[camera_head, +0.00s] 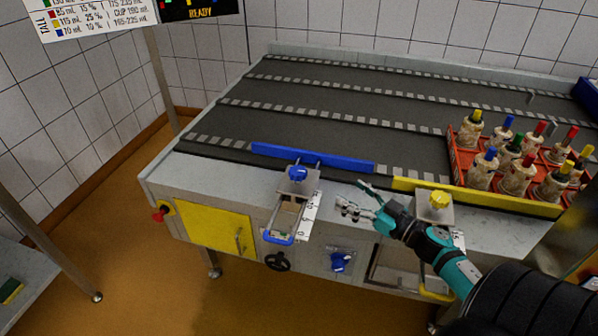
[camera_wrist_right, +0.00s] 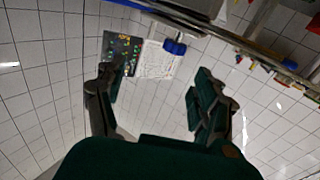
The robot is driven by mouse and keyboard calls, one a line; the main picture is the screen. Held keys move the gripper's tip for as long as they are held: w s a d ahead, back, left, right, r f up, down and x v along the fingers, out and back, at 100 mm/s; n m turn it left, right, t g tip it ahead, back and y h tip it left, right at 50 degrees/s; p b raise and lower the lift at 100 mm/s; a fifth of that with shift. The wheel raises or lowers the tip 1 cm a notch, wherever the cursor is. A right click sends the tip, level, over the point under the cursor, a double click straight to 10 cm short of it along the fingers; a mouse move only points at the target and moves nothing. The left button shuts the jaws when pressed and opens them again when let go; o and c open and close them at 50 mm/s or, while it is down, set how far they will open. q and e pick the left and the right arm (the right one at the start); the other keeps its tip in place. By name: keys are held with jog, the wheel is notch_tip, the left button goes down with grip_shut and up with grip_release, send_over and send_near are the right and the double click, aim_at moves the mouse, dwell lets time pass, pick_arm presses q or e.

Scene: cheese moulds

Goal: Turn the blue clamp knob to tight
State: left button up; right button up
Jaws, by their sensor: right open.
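The blue clamp knob (camera_head: 298,173) sits on a metal clamp block at the table's front edge, over the blue rail (camera_head: 312,158). My left gripper is in neither view.
A yellow knob (camera_head: 439,199) stands on a similar clamp by the yellow rail (camera_head: 480,197). A red crate (camera_head: 462,166) of colour-topped bottles is at the right. A blue front-panel knob (camera_head: 341,261) and black handwheel (camera_head: 278,262) are below.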

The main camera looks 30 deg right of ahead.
aim_at(306, 174)
jog(key=w+a+y, duration=0.1)
jog(key=w+a, duration=0.1)
jog(key=w, duration=0.3)
jog(key=w+a+n+y, duration=0.1)
jog(key=w+a, duration=0.1)
jog(key=w, duration=0.3)
jog(key=w+a+g, duration=0.1)
jog(key=w+a, duration=0.1)
jog(key=w, duration=0.3)
jog(key=shift+a+r+n+y, duration=0.25)
jog(key=shift+r+n+y, duration=0.05)
jog(key=shift+r+y, duration=0.1)
